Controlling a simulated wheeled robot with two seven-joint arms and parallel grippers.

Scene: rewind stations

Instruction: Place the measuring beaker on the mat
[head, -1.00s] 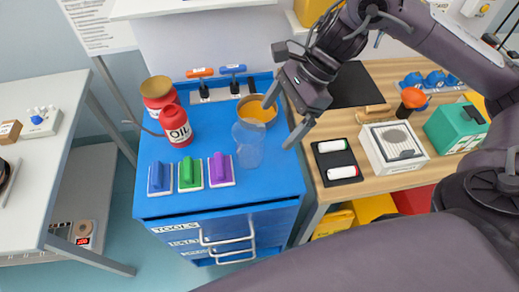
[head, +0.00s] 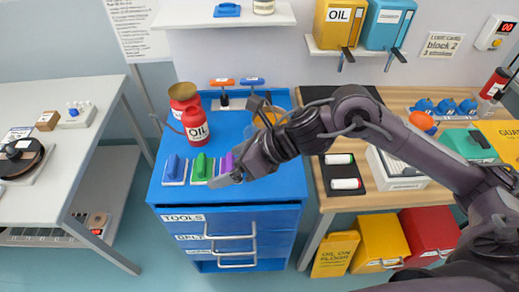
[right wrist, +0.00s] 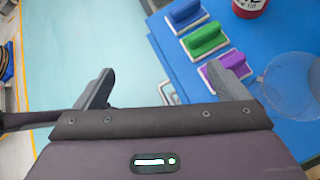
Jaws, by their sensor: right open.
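The measuring beaker (right wrist: 290,85) is clear and stands on the blue cabinet top, at the right edge of the right wrist view. In the head view my right arm covers it. My right gripper (head: 238,150) is open and empty over the cabinet's front right part; its fingers show in the right wrist view (right wrist: 170,68). The beaker is to the right of both fingers there, apart from them. A dark flat mat (head: 318,95) lies at the back of the wooden bench, partly behind my arm. My left gripper is out of view.
On the bench are a black tray with white rolls (head: 344,184) and a white box (head: 400,180).

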